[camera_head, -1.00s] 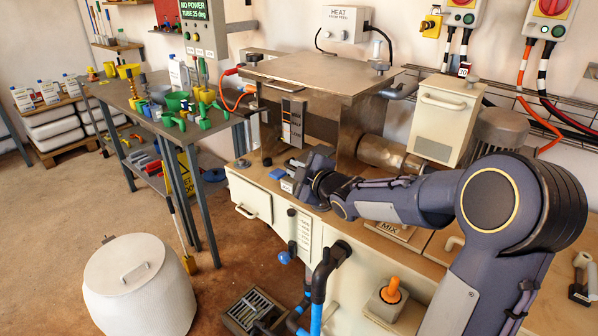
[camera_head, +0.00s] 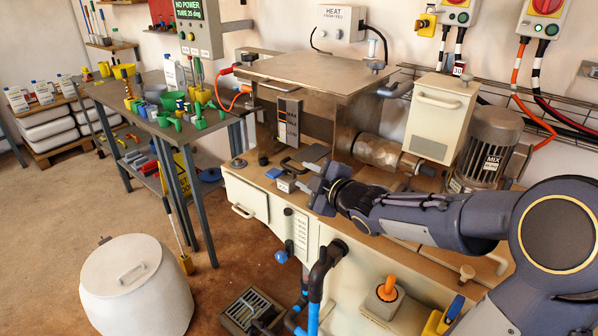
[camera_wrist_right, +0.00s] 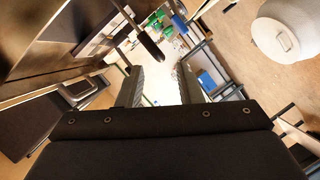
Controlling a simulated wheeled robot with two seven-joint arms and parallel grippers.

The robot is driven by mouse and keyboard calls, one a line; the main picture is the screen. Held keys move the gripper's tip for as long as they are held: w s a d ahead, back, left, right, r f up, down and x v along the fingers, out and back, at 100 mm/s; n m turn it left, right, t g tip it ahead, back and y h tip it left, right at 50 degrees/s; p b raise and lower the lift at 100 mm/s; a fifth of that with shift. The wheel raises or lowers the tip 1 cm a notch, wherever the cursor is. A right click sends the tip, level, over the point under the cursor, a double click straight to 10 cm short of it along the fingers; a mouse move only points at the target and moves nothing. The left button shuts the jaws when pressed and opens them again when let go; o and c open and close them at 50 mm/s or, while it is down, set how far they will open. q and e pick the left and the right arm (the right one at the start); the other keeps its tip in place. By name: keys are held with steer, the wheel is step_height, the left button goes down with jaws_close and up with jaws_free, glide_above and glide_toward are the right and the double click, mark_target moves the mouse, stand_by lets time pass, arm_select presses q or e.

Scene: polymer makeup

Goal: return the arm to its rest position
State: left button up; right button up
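My right arm (camera_head: 430,215) reaches in from the right side of the head view, over the front of the machine bench. My right gripper (camera_head: 318,186) is above the bench's front edge, close to a small white and blue block (camera_head: 286,185). In the right wrist view the two dark fingers of the right gripper (camera_wrist_right: 160,82) stand apart with nothing between them, so it is open and empty. My left arm and gripper do not show.
A steel-topped machine (camera_head: 320,70) stands behind the gripper, with a motor (camera_head: 490,140) on the right. An orange-handled lever (camera_head: 387,288) is below my arm. A table (camera_head: 150,120) with coloured parts is at left. A white lidded drum (camera_head: 135,285) stands on the floor.

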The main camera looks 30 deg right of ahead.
steer(key=shift+s+r, duration=0.1)
steer(key=shift+s, duration=0.45)
steer(key=s+a+m+g+p, duration=0.2)
steer(key=s+a+m+g, duration=0.1)
steer(key=s, duration=0.6)
steer(key=s+a+m+g+y+p, duration=0.1)
steer(key=s+a+m+g+p, duration=0.2)
steer(key=s, duration=0.6)
steer(key=s+a+f+m+g+y+p, duration=0.1)
steer(key=s+a+m+g+p, duration=0.1)
steer(key=s+a+m, duration=0.4)
steer(key=s+m+g, duration=0.1)
steer(key=s+m, duration=0.1)
steer(key=s, duration=0.1)
steer(key=shift+s+g+p, duration=0.2)
steer(key=shift+g+p, duration=0.1)
steer(key=shift+g, duration=0.1)
